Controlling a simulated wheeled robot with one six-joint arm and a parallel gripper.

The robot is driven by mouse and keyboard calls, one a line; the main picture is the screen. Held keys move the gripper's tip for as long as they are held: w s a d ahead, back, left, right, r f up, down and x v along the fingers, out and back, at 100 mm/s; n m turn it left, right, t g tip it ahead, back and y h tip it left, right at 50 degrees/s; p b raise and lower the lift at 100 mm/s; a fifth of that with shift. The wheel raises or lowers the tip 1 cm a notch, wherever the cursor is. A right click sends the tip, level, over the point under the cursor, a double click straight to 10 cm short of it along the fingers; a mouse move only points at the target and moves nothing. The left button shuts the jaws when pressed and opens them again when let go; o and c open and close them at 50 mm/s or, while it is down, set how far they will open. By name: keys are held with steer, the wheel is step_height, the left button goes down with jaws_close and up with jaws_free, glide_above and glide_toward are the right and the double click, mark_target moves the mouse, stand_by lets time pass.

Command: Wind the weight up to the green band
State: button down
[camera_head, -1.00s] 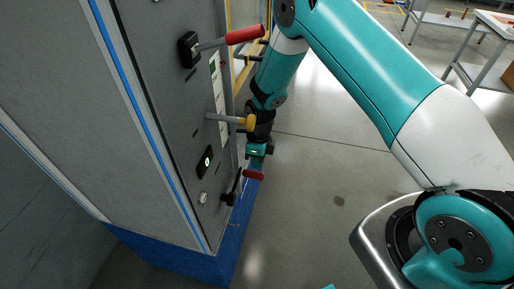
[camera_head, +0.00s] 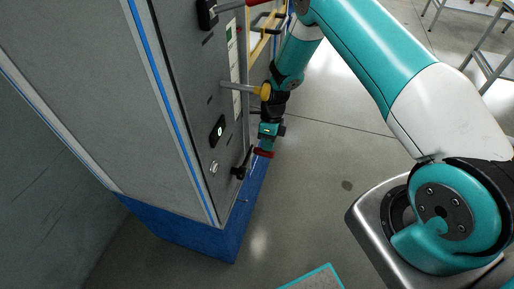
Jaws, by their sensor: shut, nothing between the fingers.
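A small crank with a black arm (camera_head: 241,170) and a red handle (camera_head: 263,153) sticks out low on the grey cabinet panel. My gripper (camera_head: 267,146) points down right at the red handle, overlapping it in this view; I cannot tell whether they touch. The gripper is shut with nothing held. A white scale strip (camera_head: 237,100) runs up the panel, with a green patch (camera_head: 229,36) near its top that looks like the green band. I cannot make out the weight.
A rod with a yellow end (camera_head: 265,92) sticks out above the crank, close beside my arm. A red-handled lever (camera_head: 258,2) is at the top edge. A small display (camera_head: 218,131) seems to read 0. The cabinet stands on a blue base (camera_head: 185,232). Open floor lies to the right.

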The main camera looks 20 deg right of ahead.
steer(key=shift+d+f+b, duration=0.1)
steer(key=shift+f+b, duration=0.3)
steer(key=shift+f, duration=0.5)
steer(key=shift+w+d+f+b, duration=0.1)
steer(key=shift+d+f+b, duration=0.05)
steer(key=shift+f+b, duration=0.55)
steer(key=shift+r, duration=0.1)
steer(key=w+d+r+p, duration=0.3)
steer(key=w+r+p, duration=0.1)
steer(key=r, duration=0.4)
steer(key=shift+w+d, duration=0.2)
steer(key=shift+d, duration=0.05)
